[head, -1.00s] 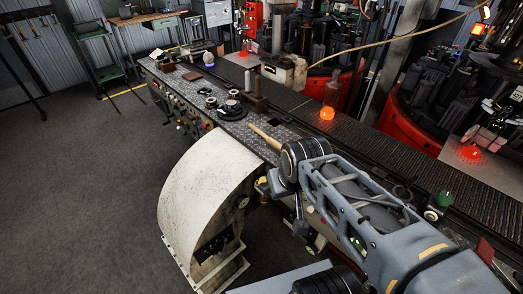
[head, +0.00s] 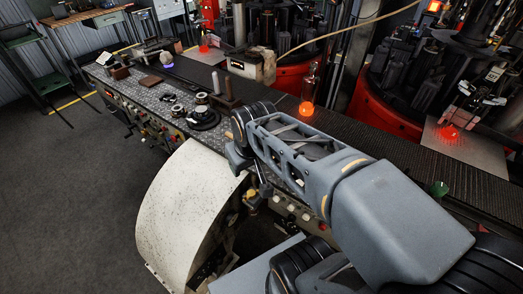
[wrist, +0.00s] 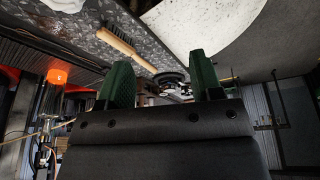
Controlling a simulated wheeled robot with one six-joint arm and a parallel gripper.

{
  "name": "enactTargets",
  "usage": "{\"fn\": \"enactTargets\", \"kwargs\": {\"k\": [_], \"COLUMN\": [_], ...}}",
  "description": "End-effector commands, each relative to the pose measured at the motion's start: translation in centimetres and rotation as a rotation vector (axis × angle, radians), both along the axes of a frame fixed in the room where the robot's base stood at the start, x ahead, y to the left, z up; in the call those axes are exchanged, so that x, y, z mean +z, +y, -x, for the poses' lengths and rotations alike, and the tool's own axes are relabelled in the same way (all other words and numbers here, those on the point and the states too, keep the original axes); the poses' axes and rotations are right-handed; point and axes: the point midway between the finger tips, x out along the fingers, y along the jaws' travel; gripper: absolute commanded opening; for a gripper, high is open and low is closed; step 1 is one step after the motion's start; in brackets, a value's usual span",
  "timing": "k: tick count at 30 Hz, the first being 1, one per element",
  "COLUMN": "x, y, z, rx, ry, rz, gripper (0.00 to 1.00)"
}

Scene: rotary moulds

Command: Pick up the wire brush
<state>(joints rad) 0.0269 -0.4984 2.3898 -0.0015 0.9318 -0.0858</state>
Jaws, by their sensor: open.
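The wire brush (wrist: 130,47) shows in the wrist view at upper left of centre. It has a pale wooden handle and dark bristles at one end, and lies on a speckled metal top (wrist: 64,20). My gripper (wrist: 162,72) has two green fingers spread wide apart with nothing held between them. The brush lies beyond the fingertips, toward the left finger, apart from them as far as I can tell.
A curved white guard (head: 180,200) stands in front of the bench. Dark round parts (head: 203,115) and a brown upright block (head: 226,97) stand on the machine top. A glowing orange bottle (head: 306,108) is on the dark conveyor (head: 400,142). Red rotary machines stand behind.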

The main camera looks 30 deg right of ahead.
Motion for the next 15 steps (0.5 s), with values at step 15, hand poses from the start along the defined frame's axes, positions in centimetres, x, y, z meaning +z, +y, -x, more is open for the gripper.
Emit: {"fn": "enactTargets", "kwargs": {"k": [15], "x": [-0.4], "y": [-8.2], "z": [-16.1], "rx": [0.293], "ry": [0.268], "rz": [0.058], "gripper": [0.6]}}
